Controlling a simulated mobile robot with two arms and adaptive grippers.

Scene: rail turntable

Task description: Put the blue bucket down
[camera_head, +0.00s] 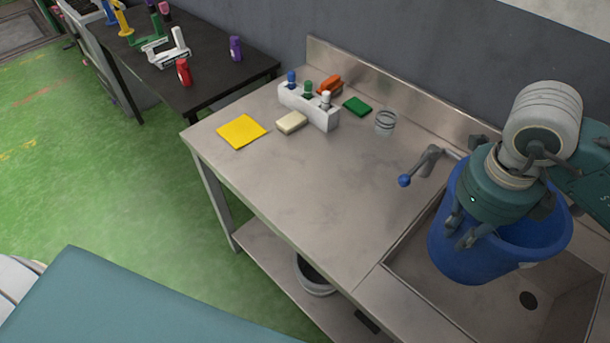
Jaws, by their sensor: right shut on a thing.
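The blue bucket (461,258) is at the right of the head view, over the sink basin (420,285). It looks upright, with its open top facing up. My right gripper (462,232) comes down from the upper right and is shut on the bucket at its near left rim. The gripper and arm hide part of the bucket's rim and inside. I cannot tell whether the bucket's base touches the sink floor. My left gripper is not in view.
A tap with a blue-tipped lever (420,168) stands just left of the bucket. A yellow cloth (242,132), a soap bar (292,122), a white bottle holder (309,108), a green sponge (357,106) and a clear glass (385,122) sit farther back. The steel counter's (310,185) middle is clear.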

